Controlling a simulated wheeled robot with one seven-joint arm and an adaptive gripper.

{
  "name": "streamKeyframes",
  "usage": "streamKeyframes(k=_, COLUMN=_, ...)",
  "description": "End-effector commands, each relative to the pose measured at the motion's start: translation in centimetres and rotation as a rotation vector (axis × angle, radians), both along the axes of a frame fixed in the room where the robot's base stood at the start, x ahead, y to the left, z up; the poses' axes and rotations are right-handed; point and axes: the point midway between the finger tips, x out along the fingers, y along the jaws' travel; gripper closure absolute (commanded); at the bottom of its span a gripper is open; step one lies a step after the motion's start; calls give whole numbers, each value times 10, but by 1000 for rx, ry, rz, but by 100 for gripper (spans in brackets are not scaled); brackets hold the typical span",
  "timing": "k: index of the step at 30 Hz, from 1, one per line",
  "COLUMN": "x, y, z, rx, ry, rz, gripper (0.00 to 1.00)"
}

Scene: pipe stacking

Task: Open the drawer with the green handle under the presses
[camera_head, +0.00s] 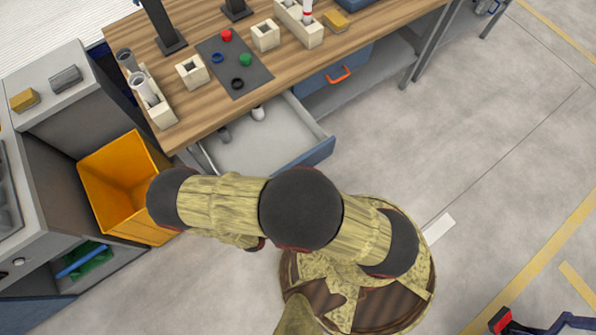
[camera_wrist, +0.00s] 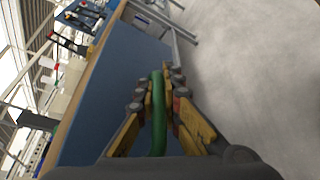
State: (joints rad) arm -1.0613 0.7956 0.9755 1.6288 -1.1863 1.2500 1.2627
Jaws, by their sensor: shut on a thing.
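The drawer (camera_head: 262,138) under the table stands pulled out in the head view, with its pale grey inside showing. A white piece (camera_head: 258,114) and a dark grey piece (camera_head: 224,134) lie at its back. Its blue front, partly hidden by my arm in the head view, also shows in the wrist view (camera_wrist: 105,100). The green handle (camera_wrist: 158,125) is between the yellow fingers of my gripper (camera_wrist: 160,82), which is shut on it. The gripper and handle are hidden in the head view. The black presses (camera_head: 165,35) stand on the tabletop above.
Another blue drawer with an orange handle (camera_head: 340,75) is shut to the right. An orange bin (camera_head: 120,185) stands left of the open drawer, close to my arm. The wooden table (camera_head: 195,112) bears blocks and a dark mat (camera_head: 250,75). Grey floor (camera_head: 480,130) is clear on the right.

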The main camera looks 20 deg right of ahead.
Motion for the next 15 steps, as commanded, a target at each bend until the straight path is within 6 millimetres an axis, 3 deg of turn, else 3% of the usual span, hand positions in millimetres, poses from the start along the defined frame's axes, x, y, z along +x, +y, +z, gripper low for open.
streamKeyframes(k=11, x=-1, y=0, z=3, rx=-4, ry=-5, rz=1, gripper=100)
streamKeyframes(k=12, x=-1, y=0, z=3, rx=-4, ry=-5, rz=1, gripper=91)
streamKeyframes(k=15, x=-1, y=0, z=3, rx=-4, ry=-3, rz=1, gripper=86)
